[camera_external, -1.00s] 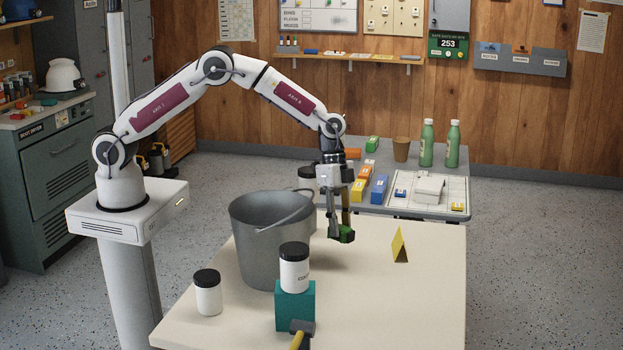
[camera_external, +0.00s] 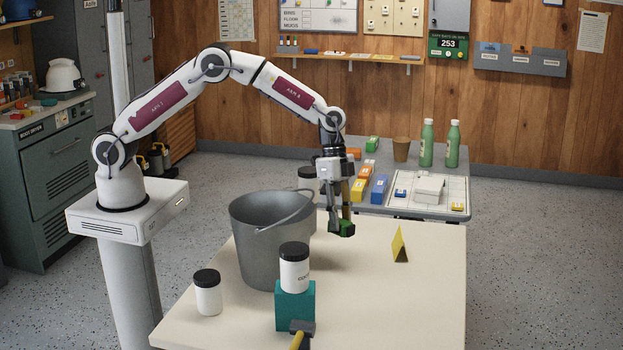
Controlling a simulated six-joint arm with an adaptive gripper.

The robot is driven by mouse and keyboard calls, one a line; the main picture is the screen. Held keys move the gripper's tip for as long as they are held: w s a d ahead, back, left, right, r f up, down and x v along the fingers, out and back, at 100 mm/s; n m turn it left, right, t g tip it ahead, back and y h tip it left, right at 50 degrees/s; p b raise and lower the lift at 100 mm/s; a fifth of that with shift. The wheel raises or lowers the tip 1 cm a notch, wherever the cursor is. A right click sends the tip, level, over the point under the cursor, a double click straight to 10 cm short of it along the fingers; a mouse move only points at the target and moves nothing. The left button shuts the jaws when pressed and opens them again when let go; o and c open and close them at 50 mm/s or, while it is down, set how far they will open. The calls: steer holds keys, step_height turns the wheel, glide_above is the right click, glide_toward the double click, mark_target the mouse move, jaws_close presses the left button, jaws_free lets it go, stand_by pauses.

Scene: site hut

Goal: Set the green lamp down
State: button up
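The lamp shows in front of the far part of the cream table (camera_external: 400,310), right of the grey bucket (camera_external: 262,245). I cannot tell whether it touches the tabletop. My fingers hide part of the lamp.
A white jar (camera_external: 295,272) stands on a teal block (camera_external: 295,310), with a hammer (camera_external: 302,328) in front. Another white jar (camera_external: 208,298) stands left. A yellow folded sign (camera_external: 400,245) stands to the right. The table's right front is clear.

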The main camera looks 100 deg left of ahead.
mark_target(341, 266)
steer(key=shift+f, duration=4.85)
steer(key=shift+d+r+n, duration=0.15)
steer(key=shift+r+n, duration=0.15)
steer(key=shift+r, duration=0.5)
steer(key=r+n, duration=0.1)
steer(key=r, duration=0.2)
steer(key=d+r+n, duration=0.1)
steer(key=r, duration=0.3)
steer(key=d+r+n, duration=0.1)
steer(key=r+n, duration=0.1)
steer(key=r, duration=0.1)
steer(key=shift+s+r+t+y, duration=0.2)
steer(key=shift+s+t+y, duration=0.05)
steer(key=shift+t+y, duration=0.15)
steer(key=s+d+r+n+y, duration=0.1)
steer(key=s+d+r+n, duration=0.1)
steer(key=r, duration=0.4)
steer(key=s+d+r+n, duration=0.1)
steer(key=r+n, duration=0.2)
steer(key=r, duration=0.3)
steer(key=s+d+f+m, duration=0.2)
steer(key=s+d+f, duration=0.2)
steer(key=s, duration=0.3)
steer(key=s+d+f+m, duration=0.2)
steer(key=s+d+f, duration=0.2)
steer(key=s, duration=0.3)
steer(key=shift+s+m+h, duration=0.25)
steer(key=shift+m+h, duration=0.05)
steer(key=shift+h, duration=0.1)
steer(key=shift+f, duration=0.1)
